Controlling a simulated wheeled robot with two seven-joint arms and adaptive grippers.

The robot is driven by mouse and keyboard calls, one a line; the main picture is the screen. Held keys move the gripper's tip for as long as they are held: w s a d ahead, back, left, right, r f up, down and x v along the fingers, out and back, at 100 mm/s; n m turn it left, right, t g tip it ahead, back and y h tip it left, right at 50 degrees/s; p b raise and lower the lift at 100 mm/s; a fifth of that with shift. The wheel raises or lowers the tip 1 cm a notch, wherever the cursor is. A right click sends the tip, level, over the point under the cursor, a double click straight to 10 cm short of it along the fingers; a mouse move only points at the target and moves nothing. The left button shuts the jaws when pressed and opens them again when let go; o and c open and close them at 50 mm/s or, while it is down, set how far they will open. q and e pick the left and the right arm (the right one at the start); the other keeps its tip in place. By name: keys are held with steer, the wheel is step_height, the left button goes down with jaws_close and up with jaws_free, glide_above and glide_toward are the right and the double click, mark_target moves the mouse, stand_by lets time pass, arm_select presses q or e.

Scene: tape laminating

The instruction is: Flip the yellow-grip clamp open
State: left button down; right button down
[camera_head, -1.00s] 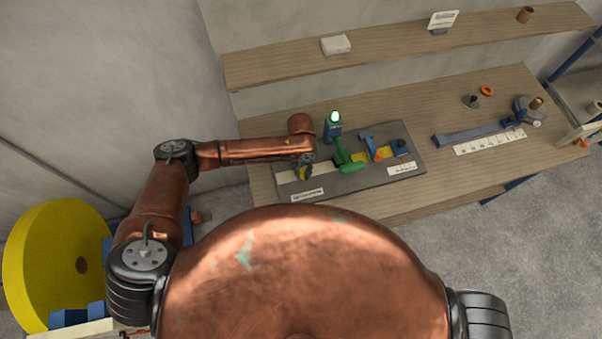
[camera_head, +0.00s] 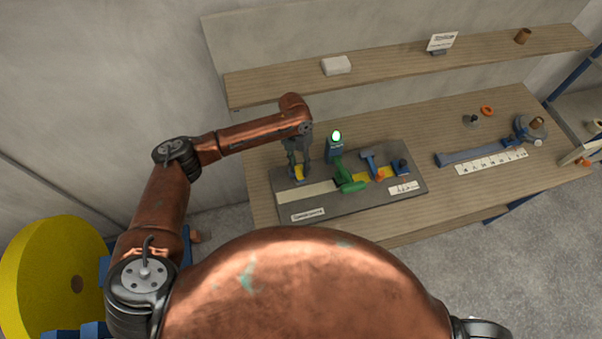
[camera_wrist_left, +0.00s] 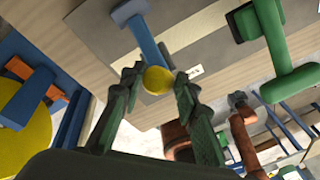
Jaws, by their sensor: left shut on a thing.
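The yellow-grip clamp has a round yellow grip (camera_wrist_left: 157,80) on a blue arm (camera_wrist_left: 144,38) that runs back to a blue base at the top of the left wrist view. My left gripper (camera_wrist_left: 158,86) has a finger on each side of the yellow grip and is shut on it. In the head view the grip (camera_head: 299,173) shows at the left gripper's tips (camera_head: 298,167), at the left end of the grey fixture board (camera_head: 335,203). The gripper partly hides the clamp there, and the arm's exact tilt is hard to tell. My right gripper is not seen.
A green clamp (camera_head: 350,186) stands mid-board, with a blue clamp with an orange grip (camera_head: 369,163) to its right. A blue post with a lit green lamp (camera_head: 335,147) stands behind. A blue bar (camera_head: 470,157) lies right.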

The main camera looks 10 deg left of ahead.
arm_select(q)
steer(key=shift+w+a, duration=0.55)
steer(key=shift+w, duration=0.05)
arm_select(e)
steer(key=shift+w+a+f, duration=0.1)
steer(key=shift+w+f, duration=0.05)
arm_select(q)
steer(key=shift+f, duration=0.1)
steer(key=c, duration=1.8)
jaws_free()
steer(key=shift+o, duration=0.7)
steer(key=shift+w+a+f, duration=0.1)
steer(key=shift+f, duration=0.05)
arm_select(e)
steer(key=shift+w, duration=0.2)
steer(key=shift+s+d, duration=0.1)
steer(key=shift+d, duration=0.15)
arm_select(q)
step_height(320, 180, up, 10)
steer(key=shift+d, duration=0.25)
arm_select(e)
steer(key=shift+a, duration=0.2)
